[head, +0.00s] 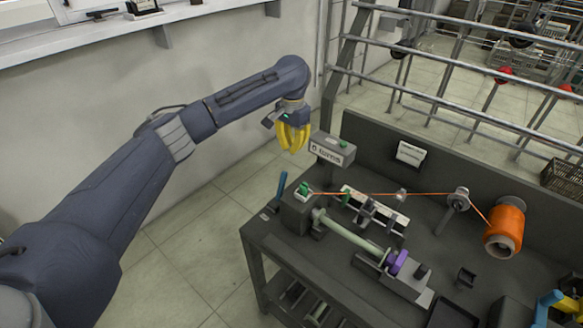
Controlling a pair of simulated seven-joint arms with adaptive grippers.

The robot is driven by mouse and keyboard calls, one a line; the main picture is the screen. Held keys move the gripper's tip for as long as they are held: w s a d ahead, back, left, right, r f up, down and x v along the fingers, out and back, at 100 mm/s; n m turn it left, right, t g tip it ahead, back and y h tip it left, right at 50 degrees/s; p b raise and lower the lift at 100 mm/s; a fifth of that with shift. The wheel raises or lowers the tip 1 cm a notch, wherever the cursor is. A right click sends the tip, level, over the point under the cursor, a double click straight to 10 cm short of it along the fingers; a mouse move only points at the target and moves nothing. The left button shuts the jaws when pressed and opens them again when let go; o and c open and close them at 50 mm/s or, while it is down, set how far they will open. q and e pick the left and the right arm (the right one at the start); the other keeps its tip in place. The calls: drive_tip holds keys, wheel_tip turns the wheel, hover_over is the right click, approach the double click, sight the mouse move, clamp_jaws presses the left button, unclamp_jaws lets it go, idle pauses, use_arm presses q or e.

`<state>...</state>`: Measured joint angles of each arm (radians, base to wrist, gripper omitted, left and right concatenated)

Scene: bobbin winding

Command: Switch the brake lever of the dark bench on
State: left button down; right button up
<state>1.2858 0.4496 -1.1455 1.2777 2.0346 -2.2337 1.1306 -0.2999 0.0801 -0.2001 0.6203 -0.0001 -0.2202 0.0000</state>
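The dark bench (262,240) stands at the lower right of the head view. A blue lever (281,189) stands up at its left end, leaning a little to the right at the top. I take it for the brake lever, but no label on it can be read. My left gripper (293,150), with yellow fingers, hangs pointing down above and beyond the lever, apart from it, with nothing visible in it. The gap between its fingers is too small to read.
Right of the lever are a grey box with a green knob (304,188) and a labelled sign box (332,149). A pale rod (345,232) runs to a purple part (398,262). An orange thread leads to an orange bobbin (506,222). Metal rails (455,62) stand behind.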

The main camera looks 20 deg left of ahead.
sight(281, 187)
use_arm(q)
wheel_tip(281, 187, down, 10)
idle(0.6)
drive_tip(key=shift+s, duration=0.1)
